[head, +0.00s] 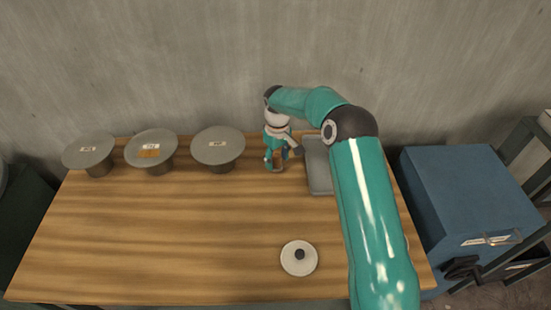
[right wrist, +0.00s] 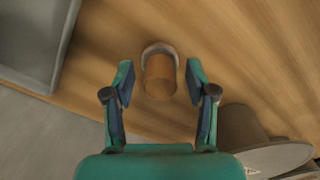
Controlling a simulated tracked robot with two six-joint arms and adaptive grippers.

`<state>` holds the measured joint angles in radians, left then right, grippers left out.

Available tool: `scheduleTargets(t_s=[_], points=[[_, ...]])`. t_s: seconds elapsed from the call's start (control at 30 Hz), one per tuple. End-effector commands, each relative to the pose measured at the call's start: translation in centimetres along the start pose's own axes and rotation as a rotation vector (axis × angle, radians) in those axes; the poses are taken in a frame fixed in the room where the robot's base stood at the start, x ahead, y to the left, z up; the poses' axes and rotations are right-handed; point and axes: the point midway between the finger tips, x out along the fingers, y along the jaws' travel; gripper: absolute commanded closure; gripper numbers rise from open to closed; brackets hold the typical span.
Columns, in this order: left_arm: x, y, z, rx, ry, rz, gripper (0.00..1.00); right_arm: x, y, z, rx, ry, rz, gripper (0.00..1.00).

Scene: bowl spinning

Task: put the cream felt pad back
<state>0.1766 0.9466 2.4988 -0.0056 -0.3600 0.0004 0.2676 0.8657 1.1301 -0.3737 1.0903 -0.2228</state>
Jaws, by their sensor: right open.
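A brown wooden cylinder (right wrist: 160,77) with a pale rim at one end stands on the table. It also shows in the head view (head: 278,158), partly hidden by my gripper. My right gripper (right wrist: 159,72) is open, with one finger on each side of the cylinder and a gap on both sides. In the head view this gripper (head: 277,162) is low at the back of the table. A round off-white disc (head: 288,265) with a dark knob lies at the front. I cannot tell for sure which of these is the cream felt pad. My left gripper is out of view.
Three grey round-topped stands (head: 218,146) with small labels are in a row at the back left; the middle one also has an orange patch. A grey tray (head: 318,170) lies right of the gripper, partly behind my arm. The table's (head: 150,235) left and middle are clear.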

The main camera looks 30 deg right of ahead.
Motion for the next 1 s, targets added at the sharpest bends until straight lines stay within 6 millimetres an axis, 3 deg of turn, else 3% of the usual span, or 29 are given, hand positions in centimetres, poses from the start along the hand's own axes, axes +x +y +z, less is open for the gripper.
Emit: scheduleTargets(t_s=[0.27, 0.73, 1.0], points=[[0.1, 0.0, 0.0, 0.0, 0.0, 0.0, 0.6, -1.1, 0.0, -0.1, 0.0, 0.001, 0.001, 0.43], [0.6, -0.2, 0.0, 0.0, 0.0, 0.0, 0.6, -9.9, -0.1, -0.1, -0.001, 0.004, 0.001, 0.43], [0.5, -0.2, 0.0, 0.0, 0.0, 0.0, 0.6, -12.2, -0.1, -0.1, -0.001, 0.0, 0.0, 0.43]])
